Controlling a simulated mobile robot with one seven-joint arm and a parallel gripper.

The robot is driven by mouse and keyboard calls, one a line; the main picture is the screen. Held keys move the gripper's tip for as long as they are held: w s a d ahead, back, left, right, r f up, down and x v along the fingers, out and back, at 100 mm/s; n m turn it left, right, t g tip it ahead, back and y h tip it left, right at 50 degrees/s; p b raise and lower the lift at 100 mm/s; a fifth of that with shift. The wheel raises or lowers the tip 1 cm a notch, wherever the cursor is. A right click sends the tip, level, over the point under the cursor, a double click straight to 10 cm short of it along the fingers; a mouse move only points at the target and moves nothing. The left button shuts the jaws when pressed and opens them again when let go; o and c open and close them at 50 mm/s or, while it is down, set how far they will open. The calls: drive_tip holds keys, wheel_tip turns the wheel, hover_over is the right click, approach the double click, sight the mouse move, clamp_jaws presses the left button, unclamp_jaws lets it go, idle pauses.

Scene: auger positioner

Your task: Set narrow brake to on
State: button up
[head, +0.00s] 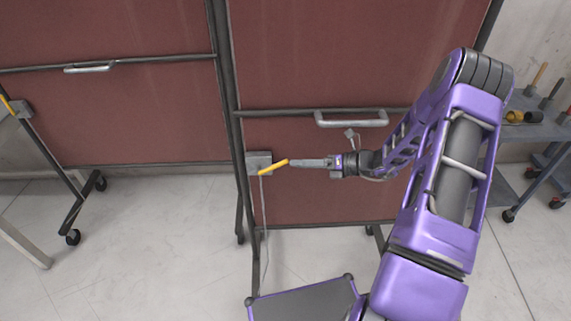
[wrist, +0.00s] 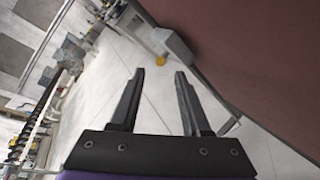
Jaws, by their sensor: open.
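A yellow lever (head: 273,167) sits on a grey box (head: 257,160) at the left post of the right dark-red panel, slanting up to the right. No label shows which brake is the narrow one. My gripper (head: 296,163) points left, with its fingertips close to the lever's right end; contact cannot be told. In the wrist view my gripper (wrist: 159,72) is open with nothing between its fingers. A small yellow spot (wrist: 160,61) shows just beyond the fingertips; I cannot tell if it is the lever. A second yellow lever (head: 7,104) is at the far left edge.
The right panel (head: 300,70) has a grey handle (head: 351,119) above my gripper. The left panel (head: 130,120) stands on casters. A grey cart (head: 530,130) with tools is at the right. A dark flat platform (head: 305,301) is low in front. The floor between is clear.

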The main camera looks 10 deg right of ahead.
drive_tip(key=v, duration=0.9)
drive_tip(key=shift+s+d, duration=0.15)
drive_tip(key=shift+d, duration=0.2)
drive_tip(key=shift+r, duration=0.15)
drive_tip(key=shift+c, duration=0.9)
drive_tip(key=shift+m+t, duration=0.5)
drive_tip(key=shift+t, duration=0.2)
drive_tip(key=s+f, duration=0.1)
drive_tip(key=f, duration=0.1)
drive_tip(key=s+a+f, duration=0.1)
drive_tip(key=shift+s+a+f, duration=0.15)
drive_tip(key=shift+s+f, duration=0.05)
drive_tip(key=shift+f, duration=0.2)
drive_tip(key=c, duration=0.5)
drive_tip(key=s+a+f+m+t+b, duration=0.1)
drive_tip(key=s+a+f+t, duration=0.2)
drive_tip(key=shift+s+a+f+m+t, duration=0.15)
drive_tip(key=shift+a+f+m+t, duration=0.05)
drive_tip(key=shift+f+m+t, duration=0.1)
clamp_jaws()
drive_tip(key=w+d+r+x, duration=0.1)
drive_tip(key=r+x, duration=0.1)
drive_tip(key=x, duration=1.1)
drive_tip(key=shift+w+d, duration=0.2)
drive_tip(key=shift+d, duration=0.05)
